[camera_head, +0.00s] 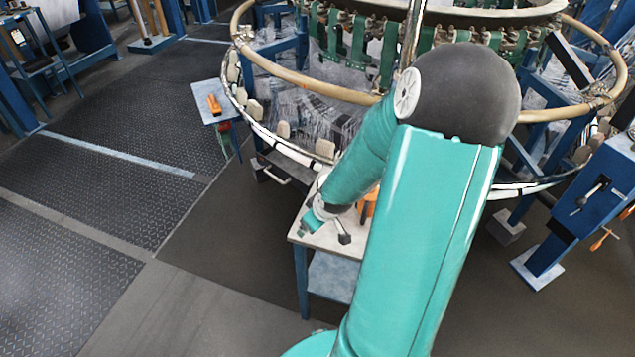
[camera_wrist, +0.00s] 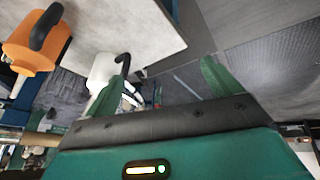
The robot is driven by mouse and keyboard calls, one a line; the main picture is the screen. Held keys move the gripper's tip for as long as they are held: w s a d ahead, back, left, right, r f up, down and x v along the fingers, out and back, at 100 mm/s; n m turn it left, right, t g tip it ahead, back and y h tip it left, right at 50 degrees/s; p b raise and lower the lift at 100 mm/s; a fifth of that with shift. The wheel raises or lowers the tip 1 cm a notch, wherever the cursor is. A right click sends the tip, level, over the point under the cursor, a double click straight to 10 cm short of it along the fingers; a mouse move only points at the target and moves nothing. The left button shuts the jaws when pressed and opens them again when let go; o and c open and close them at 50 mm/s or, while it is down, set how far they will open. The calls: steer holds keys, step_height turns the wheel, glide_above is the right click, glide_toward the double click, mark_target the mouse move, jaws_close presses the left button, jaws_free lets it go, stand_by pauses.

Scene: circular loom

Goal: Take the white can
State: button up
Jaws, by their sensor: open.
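The white can (camera_wrist: 103,72) with a black handle shows in the wrist view, left of centre by the edge of the light tabletop (camera_wrist: 130,30). My gripper (camera_wrist: 166,72) is open, with its two green fingers spread apart. The left finger overlaps the lower part of the can in the picture, and the space between the fingers lies right of the can. I cannot tell whether the finger touches it. In the head view my arm hides much of the small table (camera_head: 318,240), and I cannot make out the white can there.
An orange can (camera_wrist: 35,50) with a black handle stands left of the white can; part of it shows in the head view (camera_head: 369,203). The circular loom's ring (camera_head: 300,82) rises behind the table. A small side table (camera_head: 205,95) holds an orange tool.

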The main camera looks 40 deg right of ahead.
steer(key=d+f+t, duration=0.1)
steer(key=d+f+m+t, duration=0.1)
steer(key=d, duration=0.1)
steer(key=d+f+t, duration=0.1)
steer(key=d, duration=0.1)
steer(key=shift+s+f+m+t, duration=0.1)
steer(key=shift+f+m+t, duration=0.25)
steer(key=shift+m+t, duration=0.05)
steer(key=s+d+r+m+t+h, duration=0.1)
steer(key=d+r+m+t+h, duration=0.25)
steer(key=d, duration=0.35)
steer(key=shift+n+y, duration=0.35)
steer(key=shift+n, duration=0.1)
steer(key=x, duration=1.3)
steer(key=shift+w+d, duration=0.1)
steer(key=shift+w, duration=0.25)
steer(key=c, duration=1.3)
